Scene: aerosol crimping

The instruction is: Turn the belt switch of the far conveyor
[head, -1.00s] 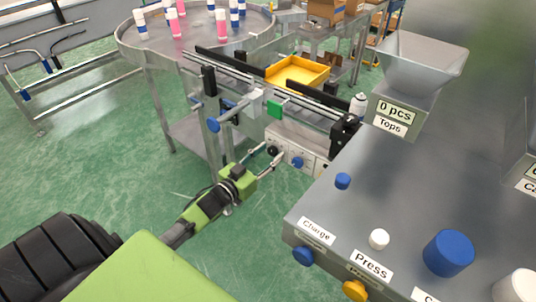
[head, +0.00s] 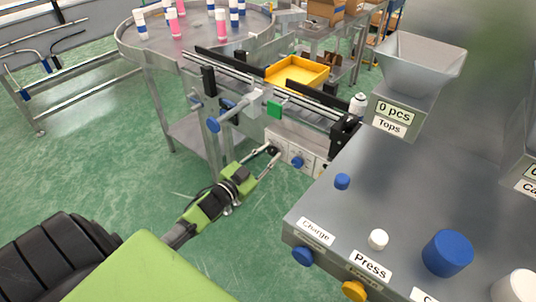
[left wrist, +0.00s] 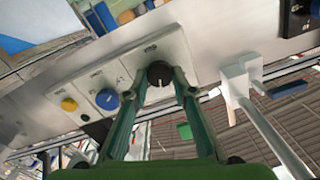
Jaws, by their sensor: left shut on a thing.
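The far conveyor (head: 318,101) runs beyond my left arm, with a pale switch panel (head: 308,157) on its near side. The panel has a black knob, a blue knob (head: 297,162) and other controls. My left gripper (head: 274,150) reaches the panel's left end. In the left wrist view, its two dark green fingers (left wrist: 161,88) are shut on the black knob (left wrist: 160,73), one on each side. The knob has a white pointer mark. The blue knob (left wrist: 107,99) and a yellow button (left wrist: 68,104) sit to its left. My right gripper is out of view.
A round table (head: 190,48) with pink and blue cans stands at the back left. A yellow tray (head: 298,72) is behind the conveyor. A grey machine (head: 400,190) with knobs and a hopper (head: 421,62) fills the right side. Green floor lies open at left.

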